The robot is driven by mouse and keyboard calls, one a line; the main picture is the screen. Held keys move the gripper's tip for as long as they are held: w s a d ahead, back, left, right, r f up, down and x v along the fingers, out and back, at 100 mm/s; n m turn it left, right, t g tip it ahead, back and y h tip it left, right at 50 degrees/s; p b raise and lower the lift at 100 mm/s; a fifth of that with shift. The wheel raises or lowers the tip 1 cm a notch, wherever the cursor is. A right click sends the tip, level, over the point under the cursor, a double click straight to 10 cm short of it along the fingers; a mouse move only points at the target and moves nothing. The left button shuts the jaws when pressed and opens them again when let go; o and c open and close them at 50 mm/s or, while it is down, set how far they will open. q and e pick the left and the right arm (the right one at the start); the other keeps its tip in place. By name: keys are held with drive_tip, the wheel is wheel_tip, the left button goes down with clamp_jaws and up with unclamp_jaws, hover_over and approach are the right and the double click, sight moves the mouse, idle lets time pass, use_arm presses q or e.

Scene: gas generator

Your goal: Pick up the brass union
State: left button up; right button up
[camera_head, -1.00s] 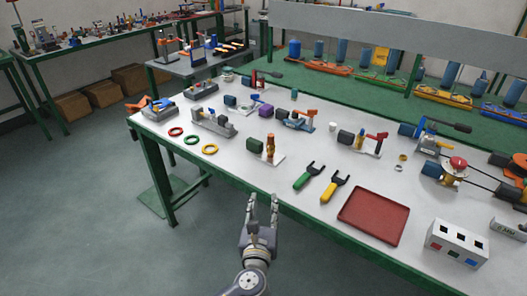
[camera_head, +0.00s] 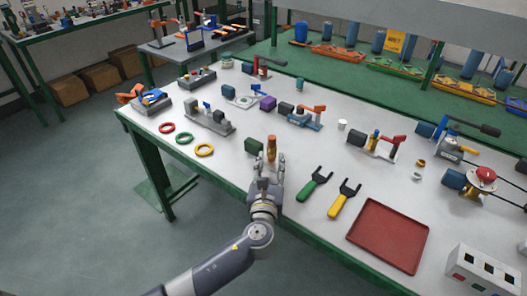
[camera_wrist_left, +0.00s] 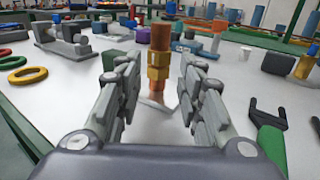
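The brass union (camera_head: 271,144) stands upright near the front edge of the workbench. In the left wrist view, the union (camera_wrist_left: 158,70) shows brass nuts with a copper-coloured upper end. My left gripper (camera_head: 269,160) is open, its fingers pointing at the union from the front edge. In the left wrist view the fingers lie on either side of the union's line, with visible gaps; I cannot tell whether the union is between the tips or just beyond. The lower part of the union is partly hidden in the head view. My right gripper is not in view.
A dark green block (camera_head: 253,147) stands just left of the union. Green-handled (camera_head: 314,184) and yellow-handled (camera_head: 344,198) fork tools and a red tray (camera_head: 388,235) lie to the right. Red, green and yellow rings (camera_head: 204,150) lie to the left. The white bench top (camera_head: 226,166) is clear near the front.

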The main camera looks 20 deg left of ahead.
sight(271, 153)
use_arm(q)
drive_tip(key=shift+w+a, duration=0.1)
drive_tip(key=shift+w, duration=0.35)
drive_tip(key=w, duration=0.2)
drive_tip(key=w+a, duration=0.1)
drive_tip(key=w, duration=0.1)
drive_tip(key=shift+w, duration=0.35)
drive_tip(key=shift+c, duration=0.8)
clamp_jaws()
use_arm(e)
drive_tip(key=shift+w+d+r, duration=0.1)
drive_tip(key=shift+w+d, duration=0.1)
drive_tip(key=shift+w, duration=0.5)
